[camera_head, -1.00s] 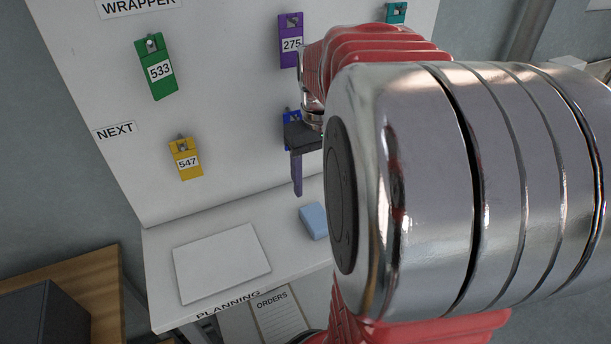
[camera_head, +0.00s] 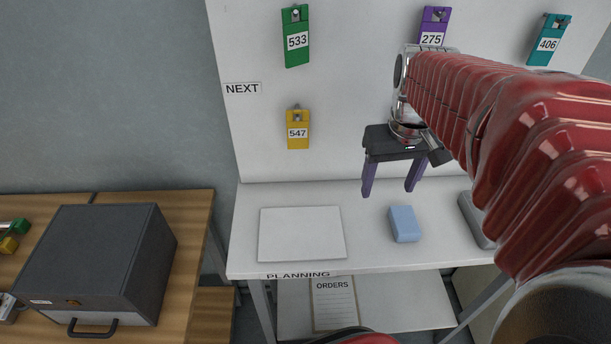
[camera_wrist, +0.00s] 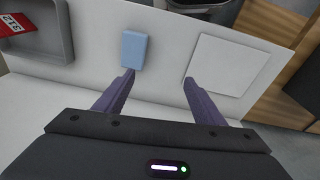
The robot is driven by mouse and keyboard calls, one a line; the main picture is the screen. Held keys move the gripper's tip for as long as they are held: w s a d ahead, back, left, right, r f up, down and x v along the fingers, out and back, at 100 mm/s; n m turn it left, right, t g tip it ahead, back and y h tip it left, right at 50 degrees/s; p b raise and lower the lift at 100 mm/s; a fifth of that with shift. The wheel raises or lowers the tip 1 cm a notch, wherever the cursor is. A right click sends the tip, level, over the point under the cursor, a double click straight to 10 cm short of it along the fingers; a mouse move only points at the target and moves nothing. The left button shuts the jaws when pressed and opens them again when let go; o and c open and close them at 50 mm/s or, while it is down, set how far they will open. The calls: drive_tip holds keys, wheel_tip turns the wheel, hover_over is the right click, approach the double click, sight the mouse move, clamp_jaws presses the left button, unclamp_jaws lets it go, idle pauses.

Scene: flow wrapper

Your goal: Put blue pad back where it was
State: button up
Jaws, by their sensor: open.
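The blue pad (camera_head: 404,224), a small light blue block, lies on the white planning ledge, to the right of a flat white sheet (camera_head: 301,234). It also shows in the wrist view (camera_wrist: 134,50), just beyond the tip of the left-hand finger. My gripper (camera_head: 390,192) is open, with two purple fingers apart and nothing between them. It hangs above the ledge in front of the board, apart from the pad. In the wrist view its fingertips (camera_wrist: 159,76) point towards the strip between the pad and the white sheet (camera_wrist: 220,64).
A grey tray (camera_wrist: 67,30) holding a red tag numbered 312 (camera_wrist: 12,25) stands beside the pad. The board carries green 533 (camera_head: 296,37), yellow 547 (camera_head: 298,129), purple 275 (camera_head: 434,25) and teal 406 (camera_head: 549,40) tags. A dark grey box (camera_head: 95,262) stands on a wooden table.

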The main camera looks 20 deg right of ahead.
drive_tip(key=s+a+n+t, duration=0.1)
drive_tip(key=s+a+t, duration=0.1)
drive_tip(key=a, duration=0.6)
drive_tip(key=s+a+n+t, duration=0.1)
drive_tip(key=s+a+t, duration=0.1)
drive_tip(key=a, duration=0.6)
drive_tip(key=shift+s+r+y, duration=0.3)
drive_tip(key=shift+s+y, duration=0.1)
drive_tip(key=shift+s, duration=0.1)
drive_tip(key=shift+a, duration=0.1)
